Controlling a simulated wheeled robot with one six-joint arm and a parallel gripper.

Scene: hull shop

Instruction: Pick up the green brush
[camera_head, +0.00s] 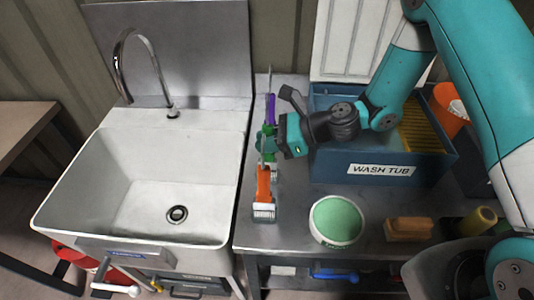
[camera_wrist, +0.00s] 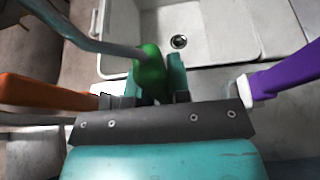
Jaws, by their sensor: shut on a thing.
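The green brush (camera_head: 269,130) is at the left edge of the metal bench, mostly hidden by my gripper (camera_head: 267,146). In the wrist view its green handle (camera_wrist: 149,68) sits between the teal fingers of my gripper (camera_wrist: 158,82), which are shut on it. A grey shaft runs from the handle to the upper left; the brush's far end is not clear. An orange-handled brush (camera_head: 263,184) with a pale head is on the near side, and its handle (camera_wrist: 45,91) shows at left in the wrist view. A purple handle (camera_head: 270,108) is on the far side.
A white sink (camera_head: 70,200) with a tall tap is left of the bench (camera_head: 285,232). The blue wash tub (camera_head: 335,165) stands right of my gripper. A green-filled white bowl (camera_head: 336,221), a wooden block (camera_head: 408,229) and a yellow roll (camera_head: 482,218) line the front.

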